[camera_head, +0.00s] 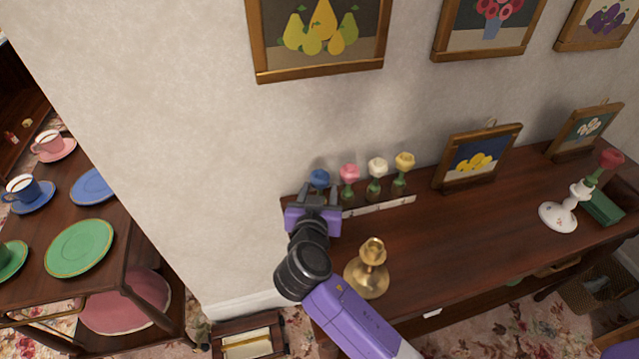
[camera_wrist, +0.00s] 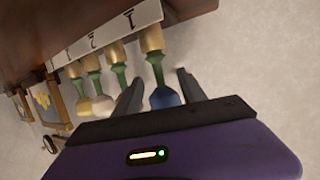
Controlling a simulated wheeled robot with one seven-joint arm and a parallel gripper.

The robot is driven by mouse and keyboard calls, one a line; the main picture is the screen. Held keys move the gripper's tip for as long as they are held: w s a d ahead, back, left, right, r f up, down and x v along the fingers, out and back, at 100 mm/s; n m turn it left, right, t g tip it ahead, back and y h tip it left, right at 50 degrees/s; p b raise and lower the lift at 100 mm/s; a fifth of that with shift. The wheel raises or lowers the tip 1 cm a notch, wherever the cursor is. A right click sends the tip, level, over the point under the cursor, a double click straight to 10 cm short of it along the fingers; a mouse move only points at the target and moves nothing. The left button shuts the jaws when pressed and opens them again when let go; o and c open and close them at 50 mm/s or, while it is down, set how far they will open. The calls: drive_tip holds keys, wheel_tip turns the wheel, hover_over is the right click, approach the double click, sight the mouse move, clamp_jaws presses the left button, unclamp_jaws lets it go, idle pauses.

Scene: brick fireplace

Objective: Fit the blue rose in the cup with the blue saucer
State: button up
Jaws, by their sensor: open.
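The blue rose (camera_head: 319,178) stands at the left end of a row of roses on the dark wooden sideboard. My gripper (camera_head: 320,190) is open at it. In the wrist view the blue rose (camera_wrist: 165,97) and its green stem lie between my two open fingers (camera_wrist: 158,80), with a visible gap on the right side; contact on the left is unclear.
Pink (camera_head: 349,174), white (camera_head: 377,167) and yellow (camera_head: 404,162) roses stand close to the right. A brass candlestick (camera_head: 370,270) is near my arm. A wall corner (camera_head: 150,240) separates the sideboard from the cart (camera_head: 115,262), which also holds a pink cup (camera_head: 48,142) and a green plate (camera_head: 79,247).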

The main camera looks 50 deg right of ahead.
drive_tip(key=p+x, duration=0.1)
drive_tip(key=x, duration=0.3)
drive_tip(key=shift+w+d+r, duration=0.1)
drive_tip(key=shift+w+d, duration=0.1)
clamp_jaws()
